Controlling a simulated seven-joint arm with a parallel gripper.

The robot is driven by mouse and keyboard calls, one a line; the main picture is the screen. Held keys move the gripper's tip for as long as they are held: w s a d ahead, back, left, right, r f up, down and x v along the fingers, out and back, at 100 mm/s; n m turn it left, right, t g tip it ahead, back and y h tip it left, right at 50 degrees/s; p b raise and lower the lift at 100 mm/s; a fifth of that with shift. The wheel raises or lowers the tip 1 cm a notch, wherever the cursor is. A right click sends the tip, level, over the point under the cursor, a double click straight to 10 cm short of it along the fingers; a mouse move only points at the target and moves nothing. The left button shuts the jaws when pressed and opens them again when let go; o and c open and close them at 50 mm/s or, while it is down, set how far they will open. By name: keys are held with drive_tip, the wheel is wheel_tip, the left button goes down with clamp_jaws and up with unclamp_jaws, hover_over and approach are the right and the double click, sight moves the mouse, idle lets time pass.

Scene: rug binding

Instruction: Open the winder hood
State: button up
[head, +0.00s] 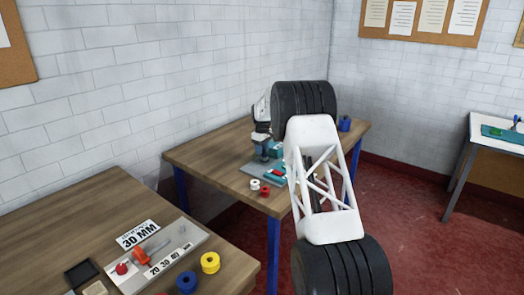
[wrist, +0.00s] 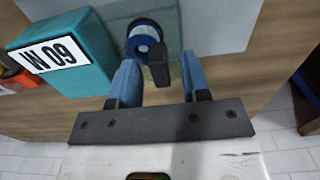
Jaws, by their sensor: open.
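My gripper (wrist: 158,76) is open, with one blue finger on each side of the tab. I cannot tell whether either finger touches it. A teal housing (wrist: 75,52) with a white label is left of the fingers.
In the head view, the far wooden table (head: 213,155) carries a teal machine (head: 266,146) and small white and red spools (head: 265,191). The near table (head: 60,222) holds a tray (head: 197,234), with yellow (head: 210,262) and blue spools (head: 186,282) beside it. A wall stands behind.

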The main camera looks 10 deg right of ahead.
drive_tip(key=shift+f, duration=0.3)
clamp_jaws()
idle(0.3)
drive_tip(key=shift+s+a, duration=2.85)
drive_tip(key=shift+a, duration=0.1)
unclamp_jaws()
